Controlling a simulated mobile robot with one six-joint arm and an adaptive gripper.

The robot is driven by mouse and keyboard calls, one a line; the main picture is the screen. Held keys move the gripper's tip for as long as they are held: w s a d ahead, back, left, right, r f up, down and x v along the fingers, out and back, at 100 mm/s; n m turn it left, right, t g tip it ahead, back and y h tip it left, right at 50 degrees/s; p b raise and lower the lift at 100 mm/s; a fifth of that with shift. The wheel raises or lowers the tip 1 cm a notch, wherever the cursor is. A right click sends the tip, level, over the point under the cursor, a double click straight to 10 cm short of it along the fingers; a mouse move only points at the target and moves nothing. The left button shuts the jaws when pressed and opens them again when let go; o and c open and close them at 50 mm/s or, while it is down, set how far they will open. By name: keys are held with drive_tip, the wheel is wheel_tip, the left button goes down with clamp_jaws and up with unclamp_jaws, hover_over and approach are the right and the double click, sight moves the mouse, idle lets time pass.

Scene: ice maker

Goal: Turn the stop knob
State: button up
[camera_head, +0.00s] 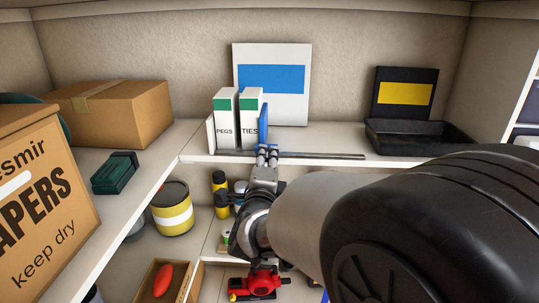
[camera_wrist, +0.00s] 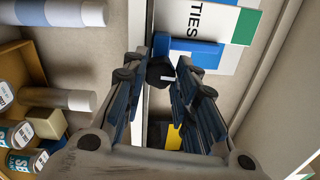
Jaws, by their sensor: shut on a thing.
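A dark round knob (camera_wrist: 158,76) with a small white mark shows between my fingertips in the wrist view. I take it for the stop knob. My gripper (camera_head: 267,151) is at the front edge of the middle shelf, below the two upright boxes. In the wrist view my gripper (camera_wrist: 168,62) has its two fingers on either side of the knob, shut on it. The knob's far side is hidden, and I cannot make it out in the head view.
White boxes marked PEGS (camera_head: 225,120) and TIES (camera_head: 250,122) stand above my gripper beside a blue panel (camera_head: 263,125). A black tray (camera_head: 415,138) is at the right. A yellow-banded tin (camera_head: 172,215) and a red object (camera_head: 260,283) are below. The shelf is clear between boxes and tray.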

drive_tip(key=shift+f+m+b, duration=0.1)
drive_tip(key=shift+m+b, duration=2)
drive_tip(key=shift+b, duration=1.7)
drive_tip(key=shift+m+b, duration=2)
drive_tip(key=shift+b, duration=1.1)
drive_tip(key=shift+m+b, duration=2.1)
drive_tip(key=shift+b, duration=0.5)
drive_tip(key=shift+m+b, duration=2.1)
drive_tip(key=shift+m, duration=0.1)
